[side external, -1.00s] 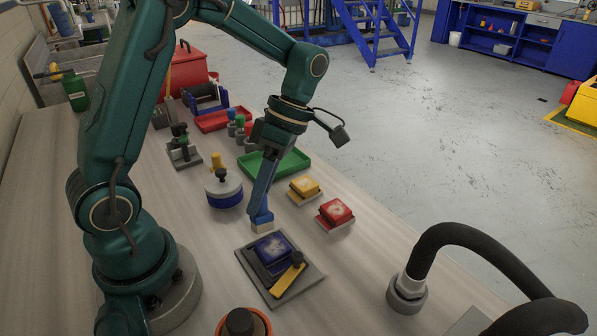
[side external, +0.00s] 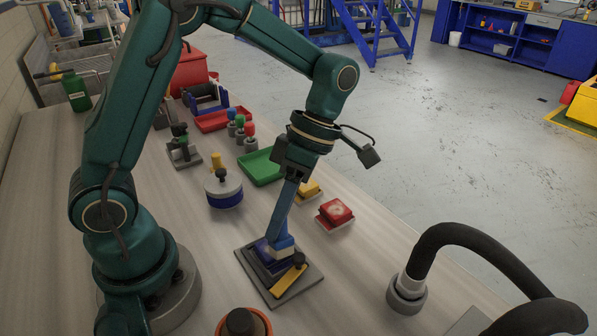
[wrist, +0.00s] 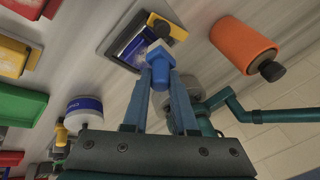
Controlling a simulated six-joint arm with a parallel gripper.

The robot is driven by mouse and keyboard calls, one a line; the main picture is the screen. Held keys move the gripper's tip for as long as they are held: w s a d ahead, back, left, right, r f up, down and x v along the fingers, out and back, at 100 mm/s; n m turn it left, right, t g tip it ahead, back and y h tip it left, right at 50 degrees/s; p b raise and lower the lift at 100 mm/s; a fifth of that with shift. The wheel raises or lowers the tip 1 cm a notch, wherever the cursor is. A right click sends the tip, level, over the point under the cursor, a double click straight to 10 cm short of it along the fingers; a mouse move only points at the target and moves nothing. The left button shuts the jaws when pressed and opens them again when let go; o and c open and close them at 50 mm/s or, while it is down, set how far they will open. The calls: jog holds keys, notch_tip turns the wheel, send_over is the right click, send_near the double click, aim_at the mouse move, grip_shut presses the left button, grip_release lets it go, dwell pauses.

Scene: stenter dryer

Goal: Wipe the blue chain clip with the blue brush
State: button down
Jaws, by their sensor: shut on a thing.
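The blue chain clip (side external: 261,254) is a dark blue block on a grey plate (side external: 283,291), with a yellow lever (side external: 288,281) beside it. It also shows in the wrist view (wrist: 128,50). My gripper (side external: 280,233) is shut on the blue brush (side external: 282,243), a small blue block with a pale underside. In the wrist view the brush (wrist: 158,58) sits between my fingertips (wrist: 160,76). The brush is over the far right part of the clip's top and hides part of it. I cannot tell whether its pale side touches the clip.
A red clip (side external: 335,211) with a pale smudge and a yellow clip (side external: 309,190) stand to the right. A green tray (side external: 259,168), a white and blue round container (side external: 224,190) and an orange cylinder (wrist: 243,45) are nearby. A black hose (side external: 455,232) arches at the front right.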

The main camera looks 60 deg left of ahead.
jog(key=shift+d, duration=0.1)
jog(key=shift+r, duration=3)
jog(key=shift+r, duration=0.1)
jog(key=shift+r, duration=1.4)
jog(key=shift+w+f, duration=0.1)
jog(key=shift+f, duration=1.1)
